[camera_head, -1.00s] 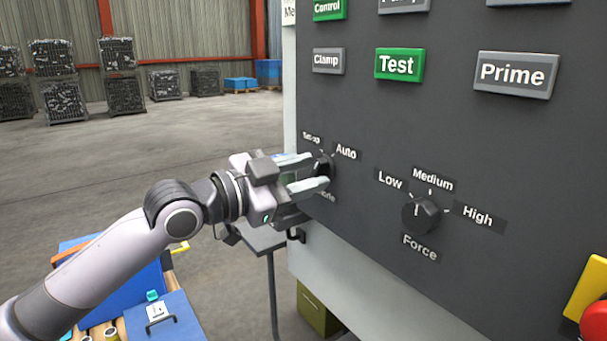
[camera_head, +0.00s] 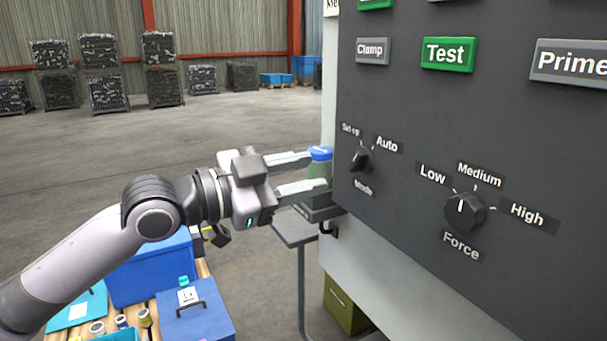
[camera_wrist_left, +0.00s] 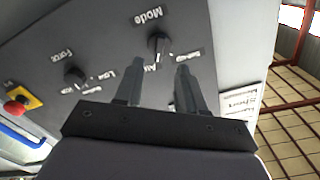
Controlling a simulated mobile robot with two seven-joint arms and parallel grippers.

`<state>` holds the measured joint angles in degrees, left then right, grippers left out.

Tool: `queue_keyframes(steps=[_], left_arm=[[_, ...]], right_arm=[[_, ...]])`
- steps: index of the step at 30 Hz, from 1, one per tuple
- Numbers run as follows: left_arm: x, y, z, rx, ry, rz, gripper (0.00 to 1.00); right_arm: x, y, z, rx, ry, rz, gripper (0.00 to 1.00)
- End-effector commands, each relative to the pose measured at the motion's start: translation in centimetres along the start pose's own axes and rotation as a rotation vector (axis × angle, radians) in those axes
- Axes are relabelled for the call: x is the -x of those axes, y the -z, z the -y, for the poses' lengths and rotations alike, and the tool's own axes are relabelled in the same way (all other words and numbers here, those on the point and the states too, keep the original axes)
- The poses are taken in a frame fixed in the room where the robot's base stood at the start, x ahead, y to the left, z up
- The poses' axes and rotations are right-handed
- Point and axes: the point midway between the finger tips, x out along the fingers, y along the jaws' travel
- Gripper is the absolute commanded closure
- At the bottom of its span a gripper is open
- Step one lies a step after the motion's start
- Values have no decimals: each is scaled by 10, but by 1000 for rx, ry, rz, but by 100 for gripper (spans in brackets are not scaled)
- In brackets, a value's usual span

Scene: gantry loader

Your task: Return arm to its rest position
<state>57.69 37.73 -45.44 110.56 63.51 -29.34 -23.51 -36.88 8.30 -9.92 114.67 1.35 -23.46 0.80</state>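My left gripper (camera_head: 306,174) is open and empty in the head view, to the left of the control panel (camera_head: 440,120). Its two fingers point at the panel side and stand clear of the black Mode knob (camera_head: 361,159). In the left wrist view the fingers of my left gripper (camera_wrist_left: 157,85) are spread apart, with the Mode knob (camera_wrist_left: 158,44) beyond them and nothing between them. The Mode knob has Set-up and Auto labels above it. My right gripper is in neither view.
The Force knob (camera_head: 464,211) sits right of the Mode knob. A blue-capped container (camera_head: 320,155) shows behind the fingertips. Blue boxes (camera_head: 152,268) stand below my left arm. A small grey table (camera_head: 296,228) is beneath the gripper. Open floor lies behind to the left.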

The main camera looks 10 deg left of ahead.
Motion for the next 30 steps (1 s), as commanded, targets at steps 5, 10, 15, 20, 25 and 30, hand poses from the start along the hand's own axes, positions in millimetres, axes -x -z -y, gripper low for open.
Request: queue_keyframes(steps=[5, 10, 15, 20, 25, 30], left_arm=[[-2, -6, -4, 22, 4, 3, 61], [-3, -36, -19, 111, 35, 21, 61], [2, -79, -42, 229, 96, 60, 61], [15, -121, -66, 338, 165, 116, 61], [38, -165, -98, 448, 244, 201, 61], [73, -208, -136, 546, 327, 311, 61]], right_arm=[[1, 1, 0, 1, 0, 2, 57], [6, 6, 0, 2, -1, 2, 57], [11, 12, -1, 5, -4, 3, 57], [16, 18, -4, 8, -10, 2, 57], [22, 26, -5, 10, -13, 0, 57], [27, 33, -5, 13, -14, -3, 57]])
